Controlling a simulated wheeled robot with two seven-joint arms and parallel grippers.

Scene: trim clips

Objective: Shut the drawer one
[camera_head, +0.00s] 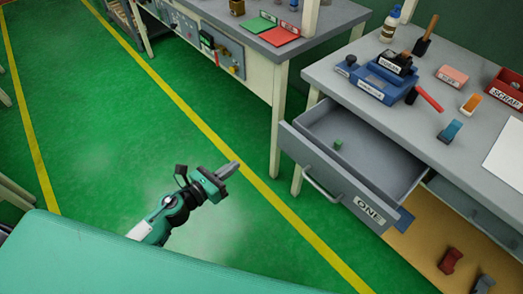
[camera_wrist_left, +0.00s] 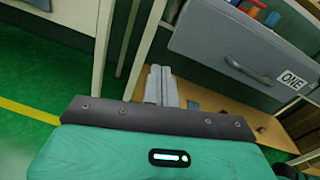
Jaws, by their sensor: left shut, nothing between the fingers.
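Drawer ONE (camera_head: 333,180) is a grey drawer pulled out from under the right-hand workbench, with a bar handle and a white label reading ONE. A small green piece (camera_head: 338,144) lies inside it. The drawer front also shows in the left wrist view (camera_wrist_left: 225,45), at the upper right. My left gripper (camera_head: 232,166) is shut and empty, in the air to the left of the drawer front and apart from it. Its closed fingers show in the left wrist view (camera_wrist_left: 161,85), below and left of the handle. My right gripper is in neither view.
The workbench top (camera_head: 345,85) holds a blue tool block (camera_head: 375,82), a red SCRAP bin (camera_head: 508,88) and several clips. A second bench (camera_head: 262,45) stands at the back. Green floor lies open around the gripper.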

